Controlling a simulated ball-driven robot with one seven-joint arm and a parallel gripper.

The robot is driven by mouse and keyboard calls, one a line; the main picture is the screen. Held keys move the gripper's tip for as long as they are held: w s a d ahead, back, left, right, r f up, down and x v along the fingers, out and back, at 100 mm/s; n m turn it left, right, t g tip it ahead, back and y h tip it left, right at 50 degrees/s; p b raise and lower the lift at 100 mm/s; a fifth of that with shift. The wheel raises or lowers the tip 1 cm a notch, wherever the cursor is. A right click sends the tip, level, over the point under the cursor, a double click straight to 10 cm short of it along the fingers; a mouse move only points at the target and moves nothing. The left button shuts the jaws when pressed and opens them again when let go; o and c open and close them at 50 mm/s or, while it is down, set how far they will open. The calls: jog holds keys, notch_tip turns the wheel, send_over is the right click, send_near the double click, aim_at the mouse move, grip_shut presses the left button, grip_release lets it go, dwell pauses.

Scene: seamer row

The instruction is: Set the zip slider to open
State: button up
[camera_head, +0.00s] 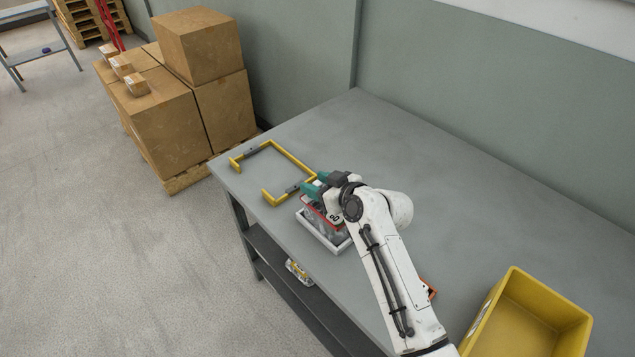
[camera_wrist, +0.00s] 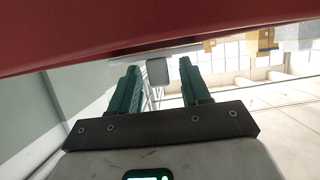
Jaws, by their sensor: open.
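A red-edged item (camera_head: 316,212), partly hidden by my arm, sits in a white-rimmed holder (camera_head: 318,237) near the table's front edge. In the wrist view a broad red surface (camera_wrist: 130,35) fills the top. A small grey tab (camera_wrist: 158,72), which looks like the zip slider, hangs below it on a pale strip. My gripper (camera_wrist: 157,68) is open, its teal fingers on either side of the tab with gaps showing. In the head view my gripper (camera_head: 313,184) is at the far side of the item; its fingertips and the slider cannot be made out there.
A yellow bracket frame (camera_head: 296,157) lies on the grey table (camera_head: 430,185) just beyond my gripper. A yellow bin (camera_head: 540,305) is at the near right. The middle and back of the table are clear. Cardboard boxes (camera_head: 170,115) stand on a pallet at the left.

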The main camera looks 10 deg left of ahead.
jog(key=shift+w, duration=0.1)
grip_shut()
dwell(0.5)
